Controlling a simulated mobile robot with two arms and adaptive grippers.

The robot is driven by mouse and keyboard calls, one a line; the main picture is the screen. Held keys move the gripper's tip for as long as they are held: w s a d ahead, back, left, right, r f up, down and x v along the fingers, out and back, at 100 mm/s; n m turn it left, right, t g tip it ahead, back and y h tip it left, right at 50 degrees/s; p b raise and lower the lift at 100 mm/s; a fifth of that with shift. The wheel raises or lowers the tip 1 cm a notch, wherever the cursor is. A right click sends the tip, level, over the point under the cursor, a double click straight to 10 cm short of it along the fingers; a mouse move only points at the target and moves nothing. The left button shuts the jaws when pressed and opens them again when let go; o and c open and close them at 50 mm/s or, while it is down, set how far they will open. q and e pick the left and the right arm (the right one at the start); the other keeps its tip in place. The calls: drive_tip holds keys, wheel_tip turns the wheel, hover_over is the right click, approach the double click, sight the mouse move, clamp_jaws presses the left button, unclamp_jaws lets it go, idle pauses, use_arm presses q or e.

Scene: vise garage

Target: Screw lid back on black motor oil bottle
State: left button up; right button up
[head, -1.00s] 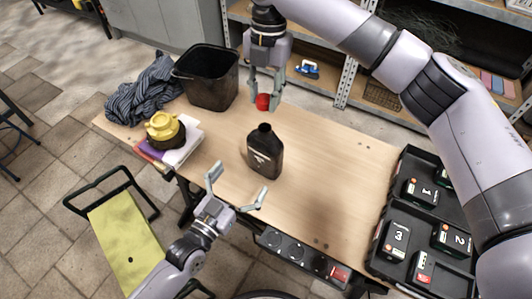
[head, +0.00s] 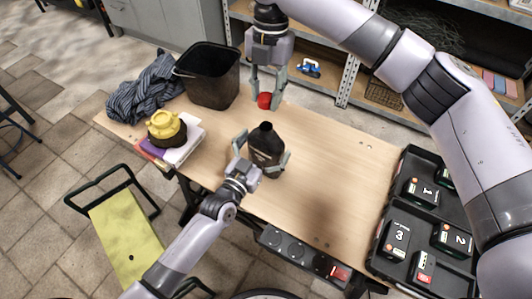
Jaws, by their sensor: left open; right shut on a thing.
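The black motor oil bottle (head: 266,143) stands upright on the wooden table, and its neck shows no lid. My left gripper (head: 262,152) is open, with its fingers on either side of the bottle's body. I cannot tell whether the fingers touch it. My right gripper (head: 266,96) points down above the table, behind the bottle in the picture. It is shut on the red lid (head: 264,101), which is held apart from the bottle, up and slightly left of its neck in the picture.
A black bin (head: 208,76) and a striped cloth (head: 146,88) are at the table's back left. A yellow-topped item (head: 166,126) sits on books (head: 184,148) at the left. A black tray (head: 412,215) with numbered batteries lies at the right. The table (head: 330,170) is clear right of the bottle.

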sight(266, 109)
use_arm(q)
drive_tip(key=shift+c, duration=0.2)
drive_tip(key=c, duration=1.5)
use_arm(e)
drive_tip(key=shift+f, duration=2.45)
